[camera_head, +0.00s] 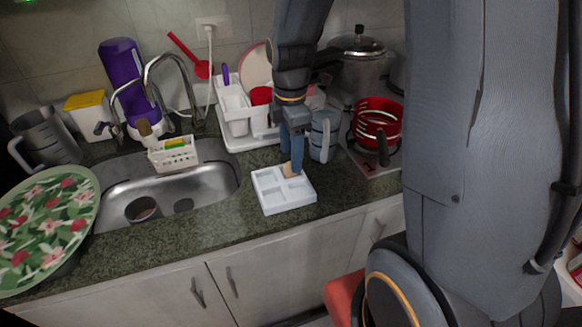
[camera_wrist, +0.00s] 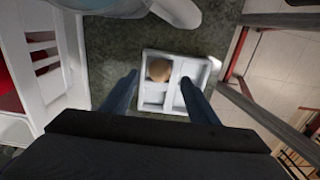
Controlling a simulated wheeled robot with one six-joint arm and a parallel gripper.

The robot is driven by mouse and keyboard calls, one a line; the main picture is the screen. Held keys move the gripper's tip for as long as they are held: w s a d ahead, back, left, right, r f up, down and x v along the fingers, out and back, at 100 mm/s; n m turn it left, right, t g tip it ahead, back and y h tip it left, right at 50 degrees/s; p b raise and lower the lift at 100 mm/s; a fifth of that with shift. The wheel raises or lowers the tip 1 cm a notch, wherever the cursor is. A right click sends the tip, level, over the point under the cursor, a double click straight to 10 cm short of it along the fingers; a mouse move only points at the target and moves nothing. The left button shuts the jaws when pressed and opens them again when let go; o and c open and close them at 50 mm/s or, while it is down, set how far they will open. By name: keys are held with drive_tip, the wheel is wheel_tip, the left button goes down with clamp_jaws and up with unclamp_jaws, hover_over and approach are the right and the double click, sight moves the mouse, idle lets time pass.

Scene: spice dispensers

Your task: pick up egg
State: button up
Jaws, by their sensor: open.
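The egg (camera_wrist: 159,69) is tan and rounded. It sits in a compartment of a white divided tray (camera_wrist: 165,109), at the upper left of the tray in the wrist view. In the head view the egg (camera_head: 288,170) is partly hidden behind my gripper (camera_head: 294,160), at the far side of the tray (camera_head: 283,207) on the counter. My gripper (camera_wrist: 160,80) is open and points down at the tray. In the wrist view its two fingers show on either side of the egg, with space between. I cannot tell the exact height gap.
A white dish rack (camera_head: 250,143) stands behind the tray. A grey jug (camera_head: 322,135) and a red basket (camera_head: 376,122) are close on the right. The sink (camera_head: 170,190) lies left. The counter's front edge is just before the tray.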

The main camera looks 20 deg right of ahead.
drive_tip(key=shift+f+p, duration=0.35)
drive_tip(key=shift+f, duration=1.2)
drive_tip(key=shift+c, duration=0.4)
drive_tip(key=c, duration=1)
drive_tip(key=shift+c, duration=0.2)
drive_tip(key=shift+r, duration=0.15)
